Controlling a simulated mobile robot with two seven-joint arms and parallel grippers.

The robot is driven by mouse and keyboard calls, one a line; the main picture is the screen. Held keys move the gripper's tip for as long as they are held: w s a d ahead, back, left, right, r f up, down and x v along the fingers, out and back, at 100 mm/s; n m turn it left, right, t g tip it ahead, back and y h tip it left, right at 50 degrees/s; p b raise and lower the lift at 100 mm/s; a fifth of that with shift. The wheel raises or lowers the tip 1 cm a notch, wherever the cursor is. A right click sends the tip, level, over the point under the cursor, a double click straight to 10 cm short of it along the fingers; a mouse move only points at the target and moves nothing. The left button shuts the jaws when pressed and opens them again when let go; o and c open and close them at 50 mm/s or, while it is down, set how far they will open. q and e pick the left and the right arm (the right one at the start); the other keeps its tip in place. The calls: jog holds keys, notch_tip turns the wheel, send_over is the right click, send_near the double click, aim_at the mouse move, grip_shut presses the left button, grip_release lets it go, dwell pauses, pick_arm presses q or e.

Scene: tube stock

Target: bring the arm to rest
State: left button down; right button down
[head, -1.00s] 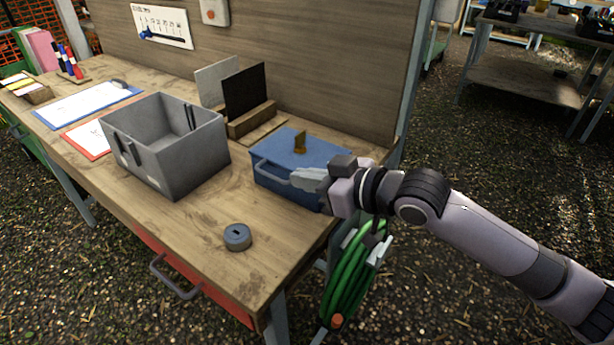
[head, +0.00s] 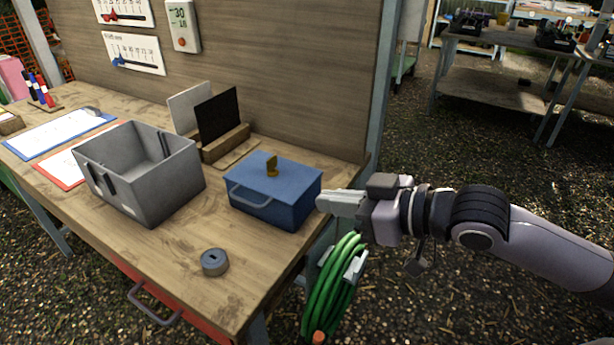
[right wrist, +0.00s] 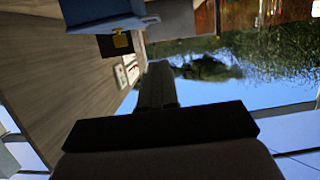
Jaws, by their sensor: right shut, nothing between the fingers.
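My right gripper (head: 325,200) is shut and empty, just right of the blue box in the head view. Its arm reaches in from the right side. In the right wrist view the gripper (right wrist: 158,72) shows as a dark shape pointing away from the camera. The blue box (head: 270,205) has a lid with a small brass-coloured piece (head: 271,165) on top and a handle at the front. It also shows at the top of the right wrist view (right wrist: 100,10). My left gripper is not in view.
The wooden bench (head: 170,250) holds a grey open bin (head: 160,195), a round grey piece (head: 214,262) and a rack with a black panel (head: 220,117). A green hose (head: 330,285) hangs at the bench's right end, below my gripper. Open floor (head: 450,290) lies to the right.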

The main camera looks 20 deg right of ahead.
notch_tip(320, 180, down, 15)
jog(key=s+m+t+h, duration=0.2)
jog(key=m+h, duration=0.1)
jog(key=m, duration=0.1)
jog(key=s+d+f+m+g+h, duration=0.1)
jog(key=s+d+f+h, duration=0.1)
jog(key=s+f, duration=0.4)
jog(key=s+d+f+m+g+h, duration=0.1)
jog(key=s+d+f+h, duration=0.1)
jog(key=s+f, duration=0.4)
notch_tip(320, 180, down, 4)
jog(key=shift+s+d+m+h+p, duration=0.3)
jog(key=shift+s+d+h+p, duration=0.1)
jog(key=shift+d, duration=0.15)
jog(key=shift+w, duration=0.1)
